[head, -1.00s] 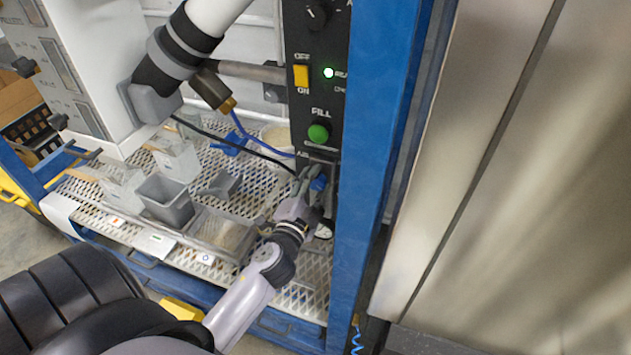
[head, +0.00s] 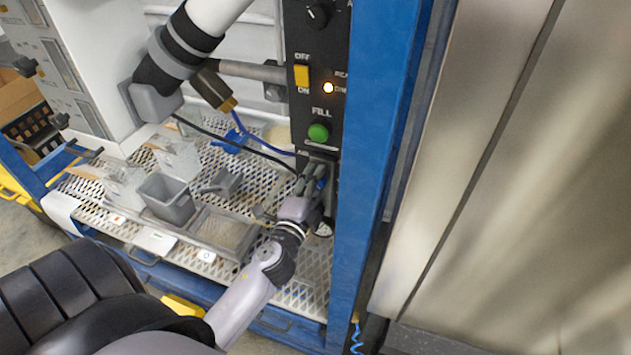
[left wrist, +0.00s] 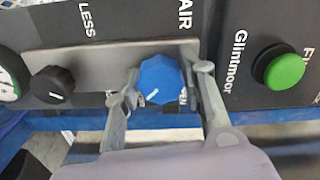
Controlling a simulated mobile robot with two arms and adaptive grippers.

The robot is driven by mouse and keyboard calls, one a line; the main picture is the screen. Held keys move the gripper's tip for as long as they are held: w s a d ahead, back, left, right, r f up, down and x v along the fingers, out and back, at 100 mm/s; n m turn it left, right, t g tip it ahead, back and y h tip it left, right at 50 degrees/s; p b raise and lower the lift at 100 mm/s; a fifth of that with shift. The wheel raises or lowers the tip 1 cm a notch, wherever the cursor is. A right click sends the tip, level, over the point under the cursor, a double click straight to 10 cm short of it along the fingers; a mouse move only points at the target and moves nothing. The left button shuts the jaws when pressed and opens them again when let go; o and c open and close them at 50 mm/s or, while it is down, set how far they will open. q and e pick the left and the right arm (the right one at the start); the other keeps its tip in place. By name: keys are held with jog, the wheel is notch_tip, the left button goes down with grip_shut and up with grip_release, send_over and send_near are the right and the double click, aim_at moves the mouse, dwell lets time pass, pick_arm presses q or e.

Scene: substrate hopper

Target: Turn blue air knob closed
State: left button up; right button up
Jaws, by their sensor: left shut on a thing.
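The blue air knob (left wrist: 162,78) sits on a grey plate under the label AIR in the left wrist view. A short white mark on it points to the lower left, and part of a label ending in "EN" shows beside it. My left gripper (left wrist: 163,83) has one finger on each side of the knob and is shut on it. In the head view my left gripper (head: 315,174) reaches the lower end of the black control panel (head: 318,80), and its fingers hide most of the knob. My right gripper is not in view.
A green fill button (head: 318,132) and a yellow switch (head: 301,76) are on the panel above. A blue post (head: 375,130) stands close at the right. A black knob (left wrist: 52,84) is beside the air knob. Grey bins (head: 167,198) stand on the mesh shelf.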

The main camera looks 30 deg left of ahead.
pick_arm(q)
jog(key=o, duration=1.2)
jog(key=shift+s, duration=0.15)
jog(key=shift+v, duration=3.6)
jog(key=shift+a, duration=0.1)
